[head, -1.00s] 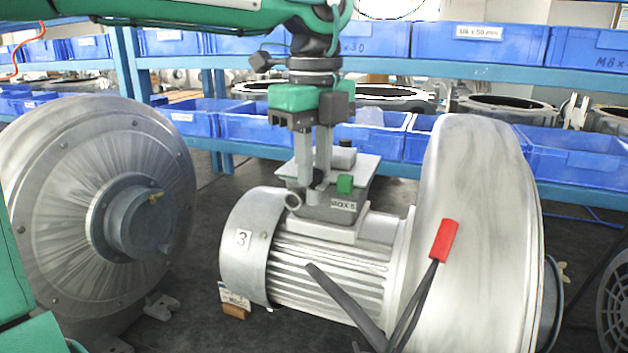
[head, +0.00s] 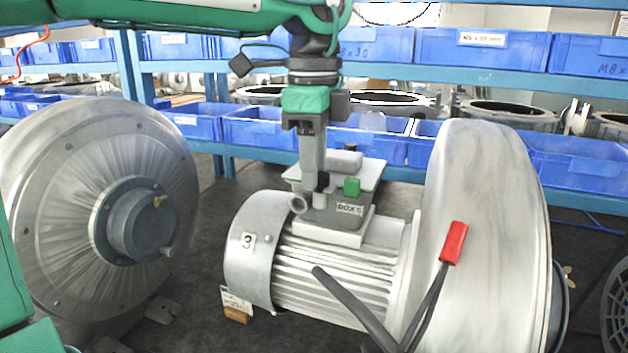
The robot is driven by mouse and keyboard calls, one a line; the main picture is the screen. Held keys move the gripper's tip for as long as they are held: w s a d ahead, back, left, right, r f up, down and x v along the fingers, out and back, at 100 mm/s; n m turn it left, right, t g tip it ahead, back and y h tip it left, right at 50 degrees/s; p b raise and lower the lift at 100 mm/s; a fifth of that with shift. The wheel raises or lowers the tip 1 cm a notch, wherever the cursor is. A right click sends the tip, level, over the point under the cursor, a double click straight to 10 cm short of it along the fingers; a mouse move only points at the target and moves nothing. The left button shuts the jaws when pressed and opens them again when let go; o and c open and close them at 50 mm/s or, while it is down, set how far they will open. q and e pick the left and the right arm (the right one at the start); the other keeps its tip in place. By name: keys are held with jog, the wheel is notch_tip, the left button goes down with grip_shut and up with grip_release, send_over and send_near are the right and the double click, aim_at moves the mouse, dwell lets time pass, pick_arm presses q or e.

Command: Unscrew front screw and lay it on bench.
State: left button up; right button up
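The grey motor (head: 340,275) marked 3 stands on the dark bench, with a terminal box (head: 345,210) labelled BOX 5 on top. My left gripper (head: 313,182) reaches down from above to the box's near left corner. Its fingers line up edge-on, so one hides the other and the gap does not show. A small dark piece, perhaps the front screw (head: 322,180), shows right beside the fingertips; whether they grip it I cannot tell. Another dark knob (head: 350,147) shows farther back on the box. My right gripper is out of view.
A large round blower housing (head: 70,200) stands at left, and the pale blower casing (head: 485,230) rises right of the motor. A red-tipped cable (head: 453,243) and a black tube cross in front. Blue bins (head: 260,125) fill the rack behind.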

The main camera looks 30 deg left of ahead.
pick_arm(q)
jog(key=shift+w+f, duration=0.1)
jog(key=shift+f, duration=0.25)
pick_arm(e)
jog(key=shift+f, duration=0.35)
pick_arm(q)
jog(key=shift+d+m, duration=0.15)
jog(key=shift+m, duration=0.75)
jog(key=m, duration=0.2)
jog(key=m+p, duration=0.1)
jog(key=shift+w+d, duration=0.35)
jog(key=m+p, duration=0.1)
jog(key=m, duration=0.3)
jog(key=shift+r, duration=0.15)
jog(key=m, duration=0.3)
jog(key=shift+d+p, duration=0.1)
jog(key=shift+p, duration=0.3)
jog(key=m+p, duration=0.1)
jog(key=m, duration=0.6)
jog(key=shift+w, duration=0.1)
jog(key=m+p, duration=0.1)
jog(key=m, duration=0.5)
jog(key=shift+w+d+m+p, duration=0.1)
jog(key=shift+d+m+p, duration=0.05)
jog(key=shift+m+p, duration=0.2)
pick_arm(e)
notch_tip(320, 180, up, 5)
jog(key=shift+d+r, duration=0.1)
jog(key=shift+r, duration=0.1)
